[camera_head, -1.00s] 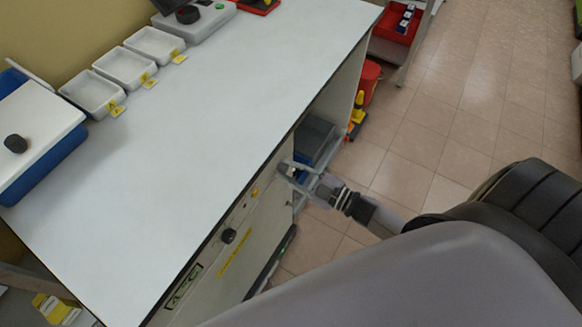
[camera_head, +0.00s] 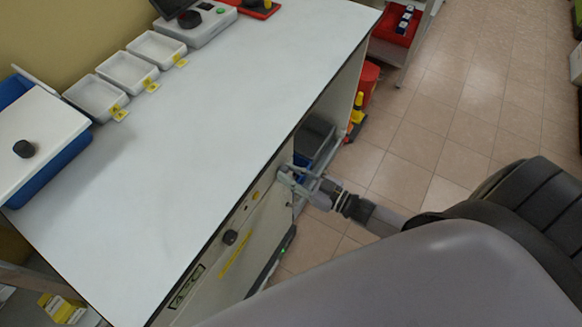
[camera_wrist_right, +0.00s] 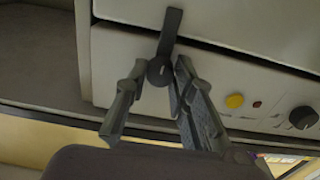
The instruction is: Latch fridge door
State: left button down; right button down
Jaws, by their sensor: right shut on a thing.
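The fridge front (camera_head: 228,262) is set under the white worktop, seen steeply from above in the head view. My right gripper (camera_head: 290,177) is at its far end, just below the worktop edge. In the right wrist view, a dark latch lever (camera_wrist_right: 169,34) with a round pivot points up across the seam between the pale upper door panel (camera_wrist_right: 275,28) and the lower control panel (camera_wrist_right: 225,82). My right gripper (camera_wrist_right: 158,75) has its fingers on both sides of the latch's round pivot end, shut on it. My left gripper is not in view.
The worktop (camera_head: 190,170) holds several white trays (camera_head: 128,72) and a blue-and-white box (camera_head: 38,135) along its back. A grey bin (camera_head: 315,138) and red bucket (camera_head: 368,80) stand beyond the gripper. The tiled floor (camera_head: 450,110) at right is open.

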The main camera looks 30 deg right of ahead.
jog(key=shift+f, duration=0.1)
dwell(0.3)
jog(key=c, duration=1.3)
grip_release()
jog(key=shift+c, duration=0.2)
jog(key=shift+s, duration=0.1)
jog(key=v, duration=1.2)
jog(key=s+d+f+m+g+h, duration=0.2)
jog(key=s+f+g+h, duration=0.15)
jog(key=f, duration=0.85)
jog(key=s+d+f+m+g+h, duration=0.1)
jog(key=s+f+g+h, duration=0.25)
jog(key=f, duration=0.75)
jog(key=s+a+f+g+h, duration=0.1)
jog(key=s+a+f+g, duration=0.2)
jog(key=s+f, duration=0.3)
jog(key=s+a+f+g+h, duration=0.1)
jog(key=s+a+f+g, duration=0.3)
jog(key=s, duration=0.9)
notch_tip(320, 180, down, 3)
jog(key=shift+r+m+g, duration=0.15)
jog(key=shift+m+g, duration=0.15)
